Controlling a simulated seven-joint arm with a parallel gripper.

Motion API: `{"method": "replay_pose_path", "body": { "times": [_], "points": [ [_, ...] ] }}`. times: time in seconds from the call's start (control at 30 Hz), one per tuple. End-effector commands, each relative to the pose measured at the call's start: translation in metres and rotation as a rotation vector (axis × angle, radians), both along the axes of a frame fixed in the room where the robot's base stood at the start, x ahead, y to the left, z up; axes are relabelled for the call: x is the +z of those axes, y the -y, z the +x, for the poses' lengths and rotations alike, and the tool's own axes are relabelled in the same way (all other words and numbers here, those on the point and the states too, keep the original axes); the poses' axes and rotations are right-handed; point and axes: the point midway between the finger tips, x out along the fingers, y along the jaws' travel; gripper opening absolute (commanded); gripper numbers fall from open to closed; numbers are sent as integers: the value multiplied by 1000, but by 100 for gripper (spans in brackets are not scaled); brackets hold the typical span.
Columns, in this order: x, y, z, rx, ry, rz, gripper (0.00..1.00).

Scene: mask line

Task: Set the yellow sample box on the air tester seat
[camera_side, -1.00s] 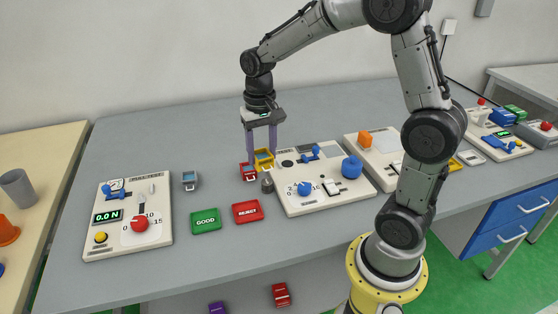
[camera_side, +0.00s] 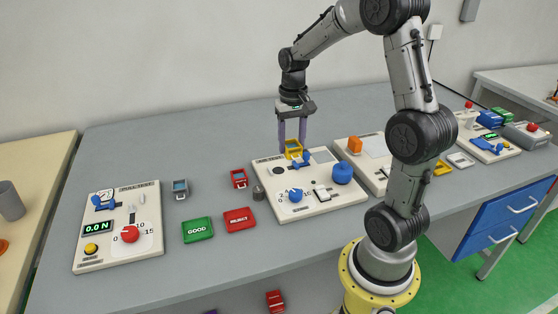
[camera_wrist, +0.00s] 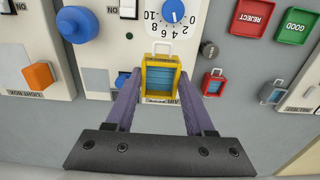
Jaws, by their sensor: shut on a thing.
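My gripper (camera_side: 293,136) is shut on the yellow sample box (camera_side: 293,149), over the back part of the white air tester (camera_side: 318,197). In the wrist view the box (camera_wrist: 147,60) is upright between the two purple fingers of my gripper (camera_wrist: 160,92), with a light blue inside and a pale loop at one end. It covers part of the tester panel (camera_wrist: 148,28) and its label. A blue clamp (camera_side: 302,160) sits on the tester close by the box. I cannot tell which part is the seat, nor whether the box touches the panel.
A red sample box (camera_side: 239,178) and a grey-blue one (camera_side: 180,188) stand left of the tester. A grey weight (camera_side: 258,193) is at its left edge. GOOD (camera_side: 197,230) and REJECT (camera_side: 240,219) trays lie in front. A big blue knob (camera_side: 342,173) rises on the tester's right.

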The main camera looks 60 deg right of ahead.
Motion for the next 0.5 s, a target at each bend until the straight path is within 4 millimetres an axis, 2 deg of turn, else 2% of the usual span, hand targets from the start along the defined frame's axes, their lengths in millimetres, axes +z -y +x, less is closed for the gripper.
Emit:
{"method": "replay_pose_path", "body": {
  "times": [0.07,0.3,0.5],
  "points": [
    [-9,10,15,0,-1,1,0],
    [-49,27,42,0,-1,1,0],
    [-60,33,51,0,1,-1,0]
  ]
}}
